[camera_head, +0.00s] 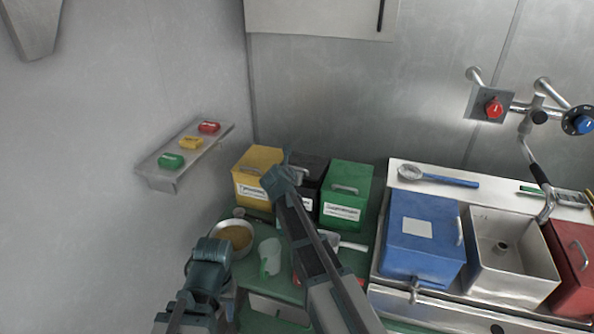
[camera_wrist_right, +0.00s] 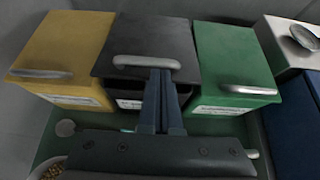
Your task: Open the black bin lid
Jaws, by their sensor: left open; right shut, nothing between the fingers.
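The black bin (camera_head: 312,168) stands between the yellow and green bins in the head view, partly hidden by my right arm. In the right wrist view its black lid (camera_wrist_right: 150,38) has a grey bar handle (camera_wrist_right: 146,62) along the front edge. My right gripper (camera_wrist_right: 164,72) is shut and empty, its fingertips at the right part of this handle; contact is unclear. In the head view the right gripper (camera_head: 281,178) is in front of the black bin. My left gripper (camera_head: 212,246) is open, low by the bowl.
The yellow bin (camera_head: 255,168) and green bin (camera_head: 346,185) closely flank the black one. A bowl of beans (camera_head: 236,238) and a clear cup (camera_head: 270,257) sit on the green table. A blue box (camera_head: 422,235) stands to the right.

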